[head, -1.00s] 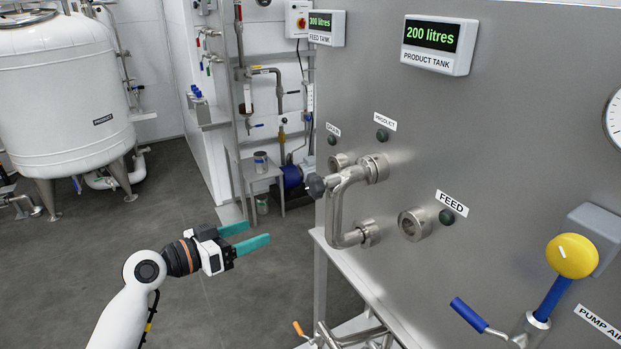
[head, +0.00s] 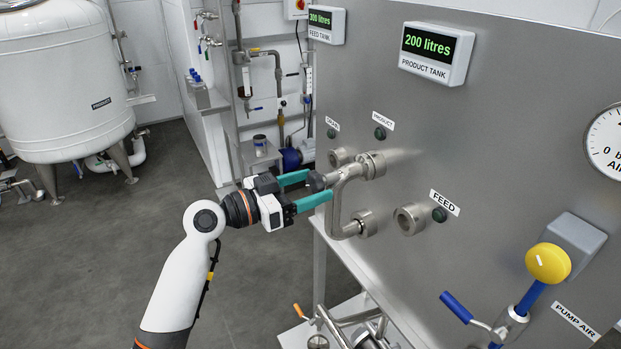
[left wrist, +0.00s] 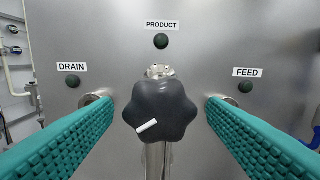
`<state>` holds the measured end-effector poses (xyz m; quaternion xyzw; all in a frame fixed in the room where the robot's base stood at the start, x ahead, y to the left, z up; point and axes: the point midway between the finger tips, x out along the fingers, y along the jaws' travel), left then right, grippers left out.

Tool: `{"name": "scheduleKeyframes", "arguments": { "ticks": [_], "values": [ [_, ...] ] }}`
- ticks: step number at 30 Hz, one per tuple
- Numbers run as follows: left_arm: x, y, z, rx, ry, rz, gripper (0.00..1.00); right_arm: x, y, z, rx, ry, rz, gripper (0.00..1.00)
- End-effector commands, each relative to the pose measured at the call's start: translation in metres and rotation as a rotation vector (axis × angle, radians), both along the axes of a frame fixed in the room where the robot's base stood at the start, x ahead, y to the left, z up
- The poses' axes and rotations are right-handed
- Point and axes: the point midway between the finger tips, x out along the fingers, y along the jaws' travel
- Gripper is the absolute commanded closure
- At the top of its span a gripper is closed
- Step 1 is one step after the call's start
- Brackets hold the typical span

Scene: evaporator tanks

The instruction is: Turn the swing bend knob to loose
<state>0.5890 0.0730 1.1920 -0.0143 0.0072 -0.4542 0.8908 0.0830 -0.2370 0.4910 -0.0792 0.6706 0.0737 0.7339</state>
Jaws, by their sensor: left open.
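The swing bend knob (left wrist: 160,112) is a dark, lobed knob with a white mark on its lower left part. In the head view the knob (head: 316,181) sits at the left end of the steel swing bend (head: 338,215), a U-shaped pipe on the panel. My left gripper (head: 320,186) is open, its teal fingers on either side of the knob. In the left wrist view the fingers stand apart from the knob, with a gap on both sides. My right gripper is not in view.
The steel panel (head: 480,130) carries DRAIN, PRODUCT and FEED labels with dark buttons. An open FEED port (head: 411,218) is right of the bend. A yellow ball-topped blue lever (head: 547,263) and a blue-handled valve (head: 456,308) stand at lower right. Open floor lies left.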

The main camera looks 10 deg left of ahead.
Motion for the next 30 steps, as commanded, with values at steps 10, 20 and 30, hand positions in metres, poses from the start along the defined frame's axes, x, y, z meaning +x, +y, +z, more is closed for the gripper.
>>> {"name": "scheduleKeyframes", "arguments": {
  "ticks": [10,20,30],
  "values": [
    [0.0048,-0.0069,-0.0005,0.001,0.0,0.001,0.34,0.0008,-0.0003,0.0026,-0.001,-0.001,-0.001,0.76],
    [0.0046,-0.0065,-0.0005,0.001,0.0,0.001,0.78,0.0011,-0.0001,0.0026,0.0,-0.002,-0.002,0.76],
    [0.0045,-0.0065,-0.0004,-0.028,0.04,0.001,0.77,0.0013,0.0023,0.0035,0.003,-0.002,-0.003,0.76]
  ]
}}
